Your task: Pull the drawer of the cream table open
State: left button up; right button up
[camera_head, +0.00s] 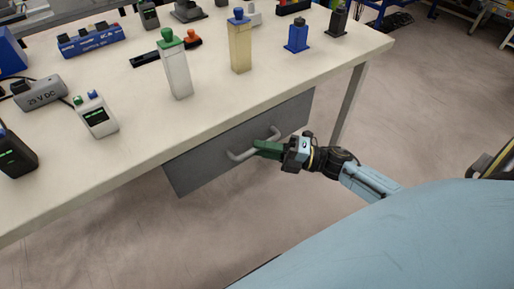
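The cream table (290,83) runs across the view with its top full of objects. Its grey drawer (197,171) sits under the front edge, and its front looks about level with the table's edge. A light grey bar handle (240,156) sticks out from the drawer front. My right gripper (262,149) reaches in from the right, with its green fingers at the middle of the handle. The fingers cover that part of the bar, so I cannot tell whether they are shut on it. My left gripper is not in view.
On the tabletop stand a white bottle with a green cap (176,72), a yellowish bottle with a blue cap (240,46), a grey 25 V DC box (41,93) and several small devices. The floor (420,120) before the drawer is clear.

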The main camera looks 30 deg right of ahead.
jog(key=shift+x, duration=0.95)
jog(key=shift+c, duration=0.2)
grip_shut()
